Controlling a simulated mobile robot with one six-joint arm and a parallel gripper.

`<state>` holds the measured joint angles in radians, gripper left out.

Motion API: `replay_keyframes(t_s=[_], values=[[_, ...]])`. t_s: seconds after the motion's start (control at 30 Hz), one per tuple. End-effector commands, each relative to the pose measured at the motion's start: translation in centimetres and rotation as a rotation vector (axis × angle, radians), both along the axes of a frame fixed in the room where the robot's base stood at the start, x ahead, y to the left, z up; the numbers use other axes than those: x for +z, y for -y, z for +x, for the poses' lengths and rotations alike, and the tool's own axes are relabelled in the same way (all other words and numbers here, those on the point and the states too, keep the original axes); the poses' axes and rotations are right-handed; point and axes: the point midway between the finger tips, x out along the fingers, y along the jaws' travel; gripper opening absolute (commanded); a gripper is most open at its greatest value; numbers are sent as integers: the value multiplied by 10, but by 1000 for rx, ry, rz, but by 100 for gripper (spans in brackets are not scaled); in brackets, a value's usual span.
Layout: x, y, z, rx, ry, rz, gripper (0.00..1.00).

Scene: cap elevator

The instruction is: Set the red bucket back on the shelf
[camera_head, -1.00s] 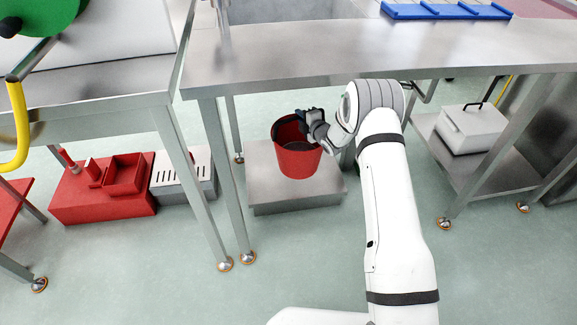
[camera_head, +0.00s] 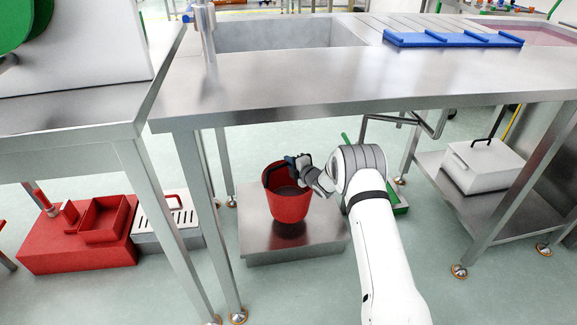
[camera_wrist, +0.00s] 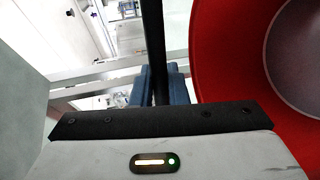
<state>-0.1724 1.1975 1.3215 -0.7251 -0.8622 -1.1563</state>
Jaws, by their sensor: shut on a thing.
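The red bucket (camera_head: 292,207) is upright under the steel table, over a low steel platform (camera_head: 262,246). Its reflection shows on the platform top below it; I cannot tell whether its base touches. My gripper (camera_head: 297,165) is at the bucket's upper rim, on its right and far side. In the wrist view my gripper (camera_wrist: 160,88) has its blue-grey fingers shut on a dark upright bar, apparently the bucket's handle, and the red bucket wall (camera_wrist: 225,60) fills the right side. The bucket's far side is partly hidden by my gripper.
The steel table (camera_head: 330,95) stands above my arm, with its legs left of the platform. A lower shelf (camera_head: 475,208) at right holds a white box (camera_head: 487,165). A green object (camera_head: 400,208) lies behind my arm. A red tray unit (camera_head: 85,240) is on the floor at left.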

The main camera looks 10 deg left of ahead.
Motion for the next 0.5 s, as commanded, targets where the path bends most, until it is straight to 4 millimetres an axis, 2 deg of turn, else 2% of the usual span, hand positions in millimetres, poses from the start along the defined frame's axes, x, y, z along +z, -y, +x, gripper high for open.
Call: replay_keyframes(t_s=[0.1, 0.27, 0.5], values=[[-12, -1, 1, 1, 9, 4, 0], [-21, -1, 1, 1, 9, 4, 0], [-50, -1, 1, 1, 9, 5, 0]])
